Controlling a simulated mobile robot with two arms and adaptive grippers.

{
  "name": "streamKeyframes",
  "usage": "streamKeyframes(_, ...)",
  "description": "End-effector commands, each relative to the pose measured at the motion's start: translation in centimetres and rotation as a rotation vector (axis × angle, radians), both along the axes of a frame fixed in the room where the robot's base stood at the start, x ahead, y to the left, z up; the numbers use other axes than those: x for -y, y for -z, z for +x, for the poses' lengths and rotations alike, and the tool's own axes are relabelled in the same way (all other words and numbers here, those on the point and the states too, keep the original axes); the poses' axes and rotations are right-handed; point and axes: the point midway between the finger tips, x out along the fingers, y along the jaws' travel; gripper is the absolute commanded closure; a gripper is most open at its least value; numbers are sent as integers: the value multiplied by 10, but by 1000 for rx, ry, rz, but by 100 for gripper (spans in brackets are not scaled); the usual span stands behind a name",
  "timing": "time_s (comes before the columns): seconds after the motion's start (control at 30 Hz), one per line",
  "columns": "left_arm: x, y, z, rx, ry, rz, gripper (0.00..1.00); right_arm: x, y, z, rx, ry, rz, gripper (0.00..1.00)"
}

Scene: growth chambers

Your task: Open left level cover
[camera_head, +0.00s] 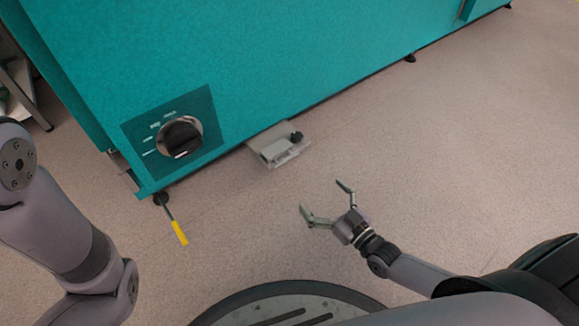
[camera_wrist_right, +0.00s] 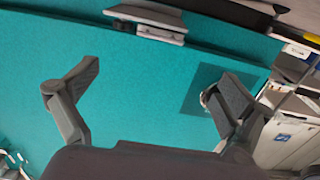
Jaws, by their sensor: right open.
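A small light-grey housing (camera_head: 278,147) with a black knob (camera_head: 296,137) sits at the lower edge of the teal cabinet (camera_head: 270,60); it looks like the level cover. It also shows at the top of the right wrist view (camera_wrist_right: 150,17). My right gripper (camera_head: 321,197) is open and empty, below and to the right of the housing, apart from it. In the right wrist view the open fingers (camera_wrist_right: 158,75) have the teal panel behind them. My left arm shows at the left of the head view, but its gripper is out of frame.
A black rotary dial (camera_head: 181,137) on a dark panel is left of the housing. A yellow-handled lever (camera_head: 180,232) sticks out below the cabinet's left corner. Black feet (camera_head: 410,58) support the cabinet. The floor (camera_head: 450,150) right of the housing is clear.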

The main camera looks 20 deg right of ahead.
Motion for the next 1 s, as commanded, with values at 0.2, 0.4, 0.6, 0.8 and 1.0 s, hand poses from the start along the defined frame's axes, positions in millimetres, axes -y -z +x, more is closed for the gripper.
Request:
streamKeyframes(0.2, 0, 33, 0, -1, 0, 0, 60, -18, 4, 48, 7, -1, 5, 2)
streamKeyframes(0.4, 0, 56, 0, 0, 0, 0, 60, -33, 4, 88, 8, 1, 5, 2)
streamKeyframes(0.6, 0, 70, 0, 0, 0, 0, 60, -43, 3, 116, 4, 0, 3, 2)
streamKeyframes(0.8, 0, 75, 0, 0, 0, 1, 60, -47, 0, 128, 3, 0, 2, 2)
streamKeyframes(1.0, 0, 74, 0, 0, 1, 1, 60, -48, -1, 129, 2, 0, 1, 2)
